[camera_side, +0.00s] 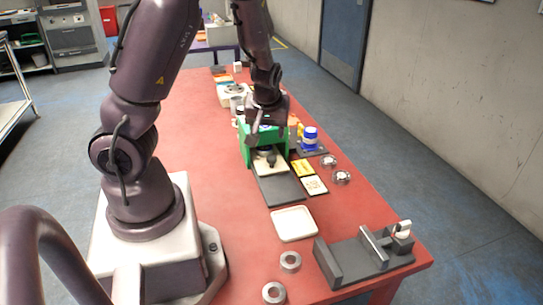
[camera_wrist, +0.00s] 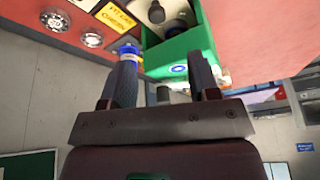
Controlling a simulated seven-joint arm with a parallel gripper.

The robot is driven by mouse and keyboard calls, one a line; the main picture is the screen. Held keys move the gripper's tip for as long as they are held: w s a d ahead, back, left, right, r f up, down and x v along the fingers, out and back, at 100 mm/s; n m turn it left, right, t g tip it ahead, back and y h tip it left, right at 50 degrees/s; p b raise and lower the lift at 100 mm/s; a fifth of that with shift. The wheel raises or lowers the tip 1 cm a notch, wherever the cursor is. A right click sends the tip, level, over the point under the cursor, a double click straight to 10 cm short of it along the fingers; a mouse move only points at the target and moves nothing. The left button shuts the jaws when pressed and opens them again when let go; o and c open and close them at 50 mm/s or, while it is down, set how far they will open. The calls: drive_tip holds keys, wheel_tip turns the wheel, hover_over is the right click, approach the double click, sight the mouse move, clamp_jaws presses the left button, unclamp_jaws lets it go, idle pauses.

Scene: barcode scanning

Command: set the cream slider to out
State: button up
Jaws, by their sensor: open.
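A green housing (camera_side: 245,150) stands mid-table with a dark grey track (camera_side: 280,188) running out of its front. The cream slider (camera_side: 261,163), a flat plate with a dark knob (camera_side: 271,161), sits on the track at the housing's mouth, partly under it. In the wrist view the green housing (camera_wrist: 180,55) appears upside down, with the knob (camera_wrist: 156,12) near its opening. My gripper (camera_side: 266,129) is over the top of the housing, apart from the knob. Its two fingers (camera_wrist: 165,82) are spread with nothing between them. The slider's rear is hidden.
A blue-and-white bottle (camera_side: 310,139) stands right of the housing. A yellow card (camera_side: 302,168) and a white card (camera_side: 314,186) lie beside the track. A cream tray (camera_side: 294,224) lies in front of it. A dark grey fixture (camera_side: 345,262) and metal rings (camera_side: 290,261) are nearer the camera.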

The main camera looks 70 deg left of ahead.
sight(272, 158)
drive_tip(key=x, duration=0.8)
drive_tip(key=w+x, duration=0.1)
drive_tip(key=x, duration=0.4)
drive_tip(key=shift+s+a+r, duration=0.1)
clamp_jaws()
drive_tip(key=d, duration=1)
drive_tip(key=shift+d, duration=0.3)
